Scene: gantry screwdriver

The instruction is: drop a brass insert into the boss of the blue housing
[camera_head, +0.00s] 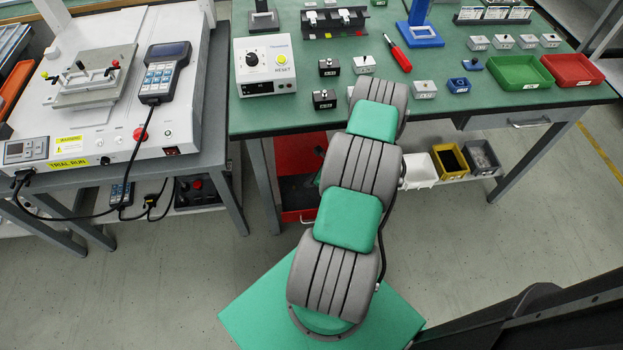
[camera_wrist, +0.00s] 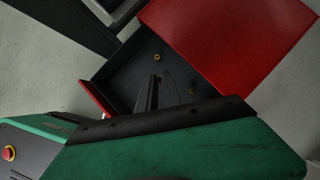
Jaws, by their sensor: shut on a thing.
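My gripper (camera_wrist: 156,78) shows in the wrist view as dark fingers reaching into an open dark drawer (camera_wrist: 116,72). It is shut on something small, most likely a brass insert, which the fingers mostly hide. One small brass insert (camera_wrist: 157,57) shows just beyond the fingertips. Another (camera_wrist: 193,92) shows to the right of the fingers. In the head view, two small blue parts stand on the green bench: a low one with a round raised top (camera_head: 472,64) and a box-like one (camera_head: 459,86). I cannot tell which is the blue housing. My arm hides my gripper there.
A red cabinet (camera_head: 299,155) stands under the green bench (camera_head: 270,120); its red top shows in the wrist view (camera_wrist: 235,35). Bins, small grey blocks (camera_head: 424,89) and a red-handled screwdriver (camera_head: 398,54) are on the bench. A white machine (camera_head: 185,100) stands left.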

